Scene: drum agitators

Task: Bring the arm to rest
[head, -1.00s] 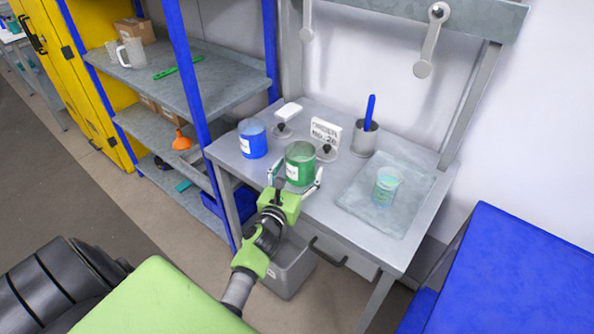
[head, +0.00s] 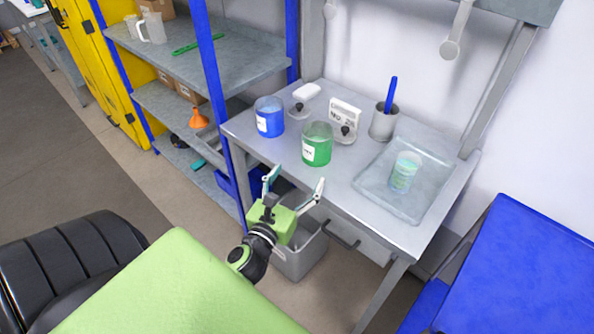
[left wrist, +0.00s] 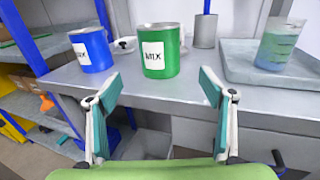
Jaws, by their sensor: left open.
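My left gripper (head: 294,186) is open and empty, in front of the table's front edge. In the left wrist view its two fingers (left wrist: 158,105) stand wide apart with nothing between them. The green can (head: 317,145) labelled MIX stands upright on the metal table (head: 335,186), beyond the fingertips and apart from them. It also shows in the left wrist view (left wrist: 160,58). The blue can (head: 269,117) stands to its left, also in the left wrist view (left wrist: 92,52). My right gripper is not in view.
A tray (head: 376,184) at the table's right holds a beaker (head: 404,171) of greenish liquid. Behind the cans are a sign (head: 345,111) and a grey cup (head: 384,124) with a blue stick. A grey bin (head: 301,260) stands below. A blue-posted shelf (head: 225,60) is at left, a blue surface (head: 520,265) at right.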

